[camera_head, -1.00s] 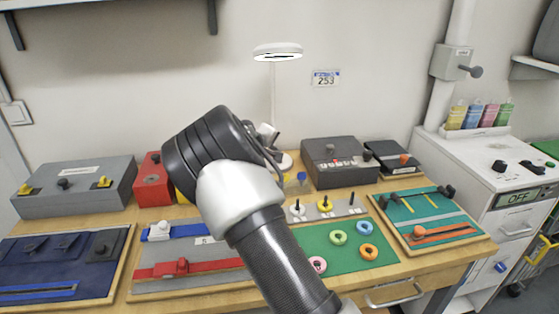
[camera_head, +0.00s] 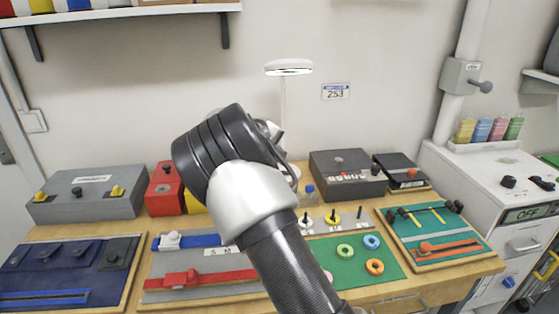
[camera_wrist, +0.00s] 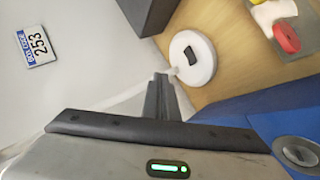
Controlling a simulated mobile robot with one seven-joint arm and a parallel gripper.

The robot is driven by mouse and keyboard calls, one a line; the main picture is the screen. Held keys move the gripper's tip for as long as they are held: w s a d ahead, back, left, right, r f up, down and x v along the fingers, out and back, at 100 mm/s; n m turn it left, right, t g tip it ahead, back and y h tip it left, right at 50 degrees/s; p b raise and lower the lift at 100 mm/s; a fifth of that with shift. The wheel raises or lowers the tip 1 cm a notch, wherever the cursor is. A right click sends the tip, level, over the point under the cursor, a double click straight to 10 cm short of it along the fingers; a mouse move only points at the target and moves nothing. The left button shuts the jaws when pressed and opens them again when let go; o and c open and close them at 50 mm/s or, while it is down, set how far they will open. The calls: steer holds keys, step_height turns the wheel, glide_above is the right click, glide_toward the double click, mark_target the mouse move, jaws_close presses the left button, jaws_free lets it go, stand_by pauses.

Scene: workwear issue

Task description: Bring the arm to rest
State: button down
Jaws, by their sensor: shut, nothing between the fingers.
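My arm (camera_head: 285,255) reaches up over the workbench, bent at a black and white joint. My gripper (camera_wrist: 160,95) shows in the wrist view with its dark fingers together and nothing between them. It points toward the wall and the round white lamp base (camera_wrist: 192,58). In the head view the gripper is mostly hidden behind my arm's joint.
The bench holds a grey box (camera_head: 85,195), a red box (camera_head: 164,190), a dark box (camera_head: 347,176), a green ring board (camera_head: 338,272) and a teal tool board (camera_head: 440,235). A lamp (camera_head: 288,67) stands behind my arm. A shelf (camera_head: 120,13) hangs upper left. A white cabinet (camera_head: 480,180) stands right.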

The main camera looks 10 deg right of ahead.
steer(key=s+d+r+m+g+y, duration=0.1)
steer(key=s+d+r+m, duration=0.15)
steer(key=s, duration=0.45)
steer(key=s+d+r+m+g+y, duration=0.1)
steer(key=s+d+r, duration=0.1)
steer(key=s+r, duration=0.35)
steer(key=s+d+r+m+g+y, duration=0.1)
steer(key=s+d+r+m, duration=0.15)
steer(key=s, duration=0.65)
steer(key=s+a+y, duration=0.2)
steer(key=s+a, duration=0.1)
steer(key=s, duration=1.2)
steer(key=s+a+y, duration=0.1)
steer(key=s+a, duration=0.2)
steer(key=s, duration=1.1)
step_height(320, 180, up, 16)
steer(key=p, duration=1.6)
steer(key=shift+r+m+g, duration=0.25)
steer(key=shift+m+g, duration=0.05)
steer(key=shift+m, duration=0.1)
